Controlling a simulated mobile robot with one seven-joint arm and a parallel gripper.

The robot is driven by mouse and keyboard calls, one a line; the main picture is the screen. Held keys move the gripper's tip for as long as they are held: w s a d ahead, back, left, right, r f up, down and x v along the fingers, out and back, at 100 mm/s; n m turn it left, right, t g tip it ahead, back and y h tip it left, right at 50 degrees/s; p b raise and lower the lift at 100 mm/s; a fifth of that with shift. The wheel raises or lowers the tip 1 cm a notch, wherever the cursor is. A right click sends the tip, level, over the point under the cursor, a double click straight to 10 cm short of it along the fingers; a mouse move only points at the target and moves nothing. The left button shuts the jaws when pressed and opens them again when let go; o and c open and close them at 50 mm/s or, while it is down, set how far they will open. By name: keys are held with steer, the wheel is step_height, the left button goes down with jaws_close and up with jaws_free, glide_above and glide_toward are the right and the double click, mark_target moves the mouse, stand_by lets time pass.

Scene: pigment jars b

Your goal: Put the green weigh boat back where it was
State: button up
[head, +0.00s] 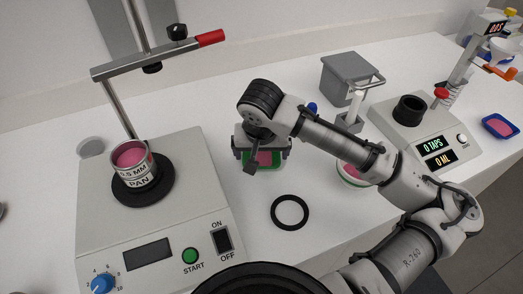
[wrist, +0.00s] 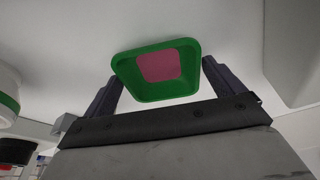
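The green weigh boat (head: 249,162) holds pink powder (head: 265,158) and is below my gripper (head: 261,152), behind the black ring. In the wrist view the green weigh boat (wrist: 153,92) lies level between the two dark fingertips of my gripper (wrist: 161,70). The fingers are apart by about the boat's width, one at each side, with their tips close to its rim. I cannot tell whether they press on it or whether the boat is off the table.
A black ring (head: 275,212) lies in front. A grey box (head: 343,78), tap counter (head: 395,128) and blue weigh boat (head: 488,128) stand right.

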steer(key=b+v, duration=0.1)
steer(key=v, duration=1.1)
steer(key=shift+r, duration=0.15)
steer(key=shift+s, duration=0.1)
